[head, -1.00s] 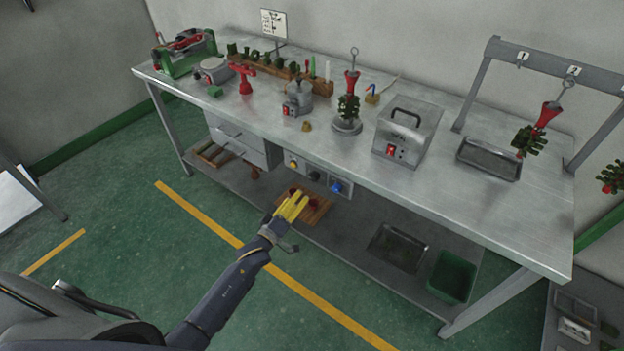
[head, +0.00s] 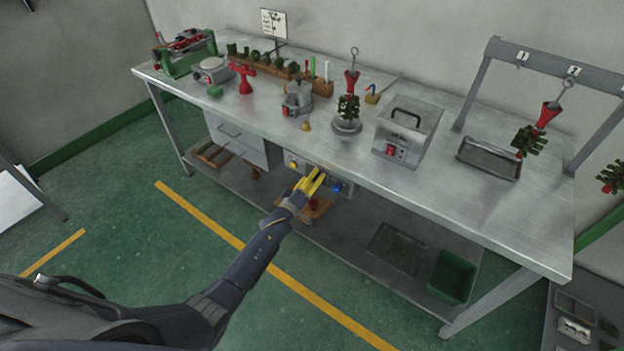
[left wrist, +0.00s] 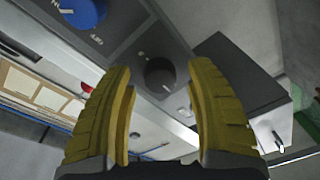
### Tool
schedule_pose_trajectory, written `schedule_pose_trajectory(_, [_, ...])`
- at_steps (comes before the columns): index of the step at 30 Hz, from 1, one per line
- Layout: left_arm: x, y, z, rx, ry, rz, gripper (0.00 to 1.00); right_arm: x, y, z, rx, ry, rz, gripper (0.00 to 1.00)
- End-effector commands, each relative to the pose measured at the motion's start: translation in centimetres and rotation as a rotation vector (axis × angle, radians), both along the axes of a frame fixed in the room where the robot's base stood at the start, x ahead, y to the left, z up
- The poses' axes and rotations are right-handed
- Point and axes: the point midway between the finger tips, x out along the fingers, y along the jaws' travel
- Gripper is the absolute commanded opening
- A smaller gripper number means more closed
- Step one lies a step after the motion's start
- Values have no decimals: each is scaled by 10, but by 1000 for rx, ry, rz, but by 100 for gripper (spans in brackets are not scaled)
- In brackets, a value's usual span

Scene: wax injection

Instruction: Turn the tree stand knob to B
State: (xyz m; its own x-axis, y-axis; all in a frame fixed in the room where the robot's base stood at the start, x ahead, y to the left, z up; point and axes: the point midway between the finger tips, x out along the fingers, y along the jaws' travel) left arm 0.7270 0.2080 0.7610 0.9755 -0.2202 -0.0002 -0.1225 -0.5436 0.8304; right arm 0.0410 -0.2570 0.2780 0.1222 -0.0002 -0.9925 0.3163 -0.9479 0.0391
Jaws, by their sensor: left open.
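A row of control knobs sits on the panel under the bench's front edge. In the head view the yellow knob (head: 293,164) is at the left and the blue knob (head: 338,187) at the right. The left wrist view shows a black knob (left wrist: 160,75) in the middle, with small white marks too blurred to read, and the blue knob (left wrist: 84,11) beside it. My left gripper (head: 316,173) is open in front of the panel, its yellow fingers (left wrist: 160,88) appearing on either side of the black knob; contact is unclear. In the head view it covers the black knob. My right gripper is out of view.
The stand with a green wax tree (head: 347,108) stands on the bench (head: 455,220) above the panel. A grey box with a handle (head: 408,133) is to its right. A lower shelf carries a wooden board (head: 318,210) below my gripper and a green bin (head: 452,276).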

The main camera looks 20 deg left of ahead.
Motion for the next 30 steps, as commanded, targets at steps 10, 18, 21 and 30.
schedule_pose_trajectory(10, [0, 0, 0, 0, 0, 0, 47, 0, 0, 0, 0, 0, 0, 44])
schedule_pose_trajectory(18, [0, 0, 0, 1, 0, 0, 16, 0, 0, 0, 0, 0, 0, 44])
schedule_pose_trajectory(21, [0, 0, 0, 1, 0, 0, 4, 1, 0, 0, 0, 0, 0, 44])
schedule_pose_trajectory(30, [0, 0, 0, 14, -5, 1, 0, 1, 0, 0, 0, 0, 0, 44])
